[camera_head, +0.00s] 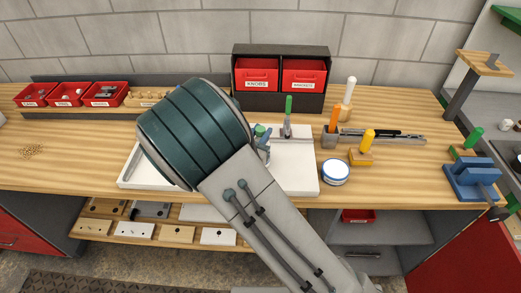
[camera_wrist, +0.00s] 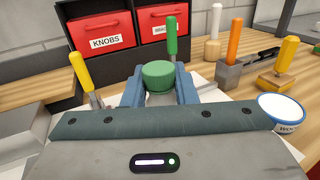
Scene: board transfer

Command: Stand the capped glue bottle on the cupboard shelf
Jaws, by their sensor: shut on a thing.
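The capped glue bottle shows its green cap (camera_wrist: 158,70) in the wrist view, upright between the two blue fingers. My gripper (camera_wrist: 160,90) is shut on it. The bottle's lower body is hidden behind my wrist. In the head view only the cap (camera_head: 260,130) and a bit of my gripper (camera_head: 264,149) show past my arm, over the white tray area on the bench. A grey open cupboard (camera_head: 385,228) is under the bench at the right, with a red bin inside. I cannot tell for sure whether it is the task's cupboard.
The wooden bench (camera_head: 400,185) carries a white tub (camera_head: 335,173), a yellow-handled tool (camera_head: 366,146), a grey tool holder (camera_head: 330,139) and a blue fixture (camera_head: 470,180). A dark rack with red bins (camera_head: 257,77) stands behind. Bare bench lies right of the tub.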

